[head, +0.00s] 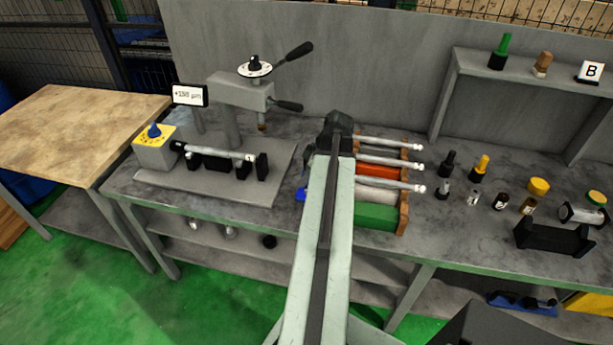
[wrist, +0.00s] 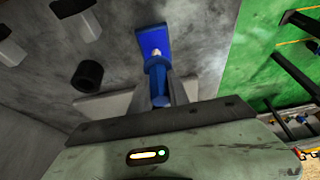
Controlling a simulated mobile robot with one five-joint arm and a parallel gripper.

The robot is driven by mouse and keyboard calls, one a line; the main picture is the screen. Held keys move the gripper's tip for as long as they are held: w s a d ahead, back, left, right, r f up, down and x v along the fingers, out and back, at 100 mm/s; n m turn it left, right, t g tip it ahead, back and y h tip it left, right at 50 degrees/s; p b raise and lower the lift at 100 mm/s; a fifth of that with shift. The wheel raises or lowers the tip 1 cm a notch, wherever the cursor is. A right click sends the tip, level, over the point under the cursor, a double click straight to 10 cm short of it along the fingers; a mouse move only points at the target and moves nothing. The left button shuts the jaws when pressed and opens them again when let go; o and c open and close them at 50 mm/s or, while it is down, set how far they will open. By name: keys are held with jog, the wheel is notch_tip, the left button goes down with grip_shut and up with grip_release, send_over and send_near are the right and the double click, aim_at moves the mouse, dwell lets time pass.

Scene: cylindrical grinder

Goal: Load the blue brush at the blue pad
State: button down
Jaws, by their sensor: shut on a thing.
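The blue brush (wrist: 158,78) shows in the wrist view between the fingers of my gripper (wrist: 166,96), which is shut on it. Its pale tip points toward a flat blue patch (wrist: 153,40), which looks like the blue pad. I cannot tell whether tip and pad touch. In the head view my gripper (head: 318,165) is at the bench between the grinder and the rack, largely hidden by my arm. A small blue piece (head: 300,195) shows just left of my arm; I cannot tell if it is brush or pad.
The grinder (head: 240,95) stands on a grey base plate at left. A rack with several metal shafts (head: 390,164) and colored blocks is close on the right. Several small bottles (head: 473,198) and a black stand (head: 552,238) are farther right. A black cylinder (wrist: 88,75) shows in the wrist view.

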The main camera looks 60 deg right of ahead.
jog(key=shift+s+f+b, duration=0.1)
jog(key=shift+f+b, duration=0.4)
jog(key=shift+b, duration=0.05)
dwell(1.8)
notch_tip(320, 180, up, 7)
jog(key=p, duration=0.7)
jog(key=shift+r, duration=0.15)
